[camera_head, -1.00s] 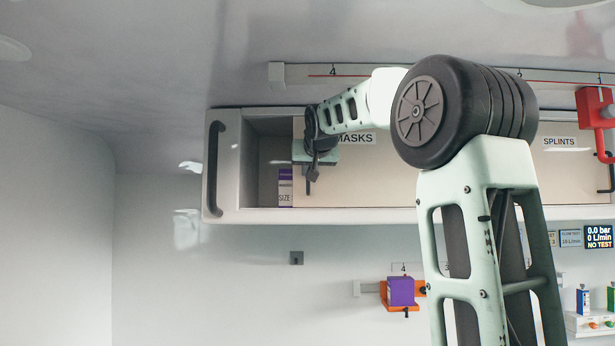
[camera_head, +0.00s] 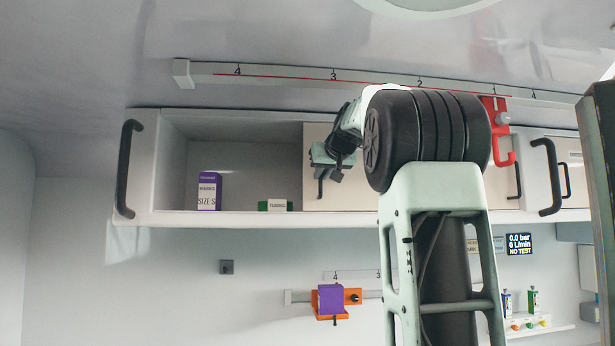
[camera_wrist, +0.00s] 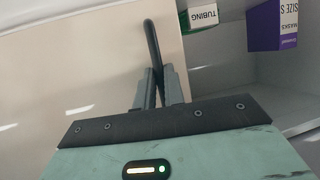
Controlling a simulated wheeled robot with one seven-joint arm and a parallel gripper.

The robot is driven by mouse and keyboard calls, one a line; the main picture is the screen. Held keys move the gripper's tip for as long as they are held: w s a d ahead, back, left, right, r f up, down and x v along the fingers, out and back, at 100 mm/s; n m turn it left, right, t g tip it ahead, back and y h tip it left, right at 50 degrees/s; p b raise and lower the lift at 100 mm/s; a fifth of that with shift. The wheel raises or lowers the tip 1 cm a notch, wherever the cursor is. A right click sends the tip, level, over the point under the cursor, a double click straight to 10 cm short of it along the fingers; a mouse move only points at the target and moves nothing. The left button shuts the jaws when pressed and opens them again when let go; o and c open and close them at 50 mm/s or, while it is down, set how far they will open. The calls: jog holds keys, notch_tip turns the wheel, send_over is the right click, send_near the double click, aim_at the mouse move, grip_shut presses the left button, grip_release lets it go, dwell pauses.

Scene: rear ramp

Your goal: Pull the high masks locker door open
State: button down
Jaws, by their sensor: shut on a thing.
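The masks locker door (camera_head: 349,193) is a beige sliding panel. It stands to the right, with the left part of the locker (camera_head: 240,130) open. The door also fills the left of the wrist view (camera_wrist: 80,70). My gripper (camera_head: 323,168) is at the door's left edge. In the wrist view my gripper (camera_wrist: 160,88) has its fingers shut around the dark bar handle (camera_wrist: 151,42). Inside the opening stand a purple and white masks box (camera_head: 209,191) and a green and white tubing box (camera_head: 275,205). My arm hides the door's right part and its label.
A numbered rail (camera_head: 300,76) runs above the locker, with a red hook (camera_head: 497,130) on it. A dark grab handle (camera_head: 128,168) is at the locker's left end, another (camera_head: 547,177) at the right. An orange holder (camera_head: 329,301) with a purple block is below.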

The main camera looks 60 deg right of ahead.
jog(key=shift+s+d, duration=0.2)
jog(key=shift+s, duration=0.1)
jog(key=c, duration=1.5)
grip_release()
jog(key=b+v, duration=0.4)
jog(key=v, duration=1.3)
jog(key=shift+s+a, duration=0.1)
jog(key=shift+a, duration=0.1)
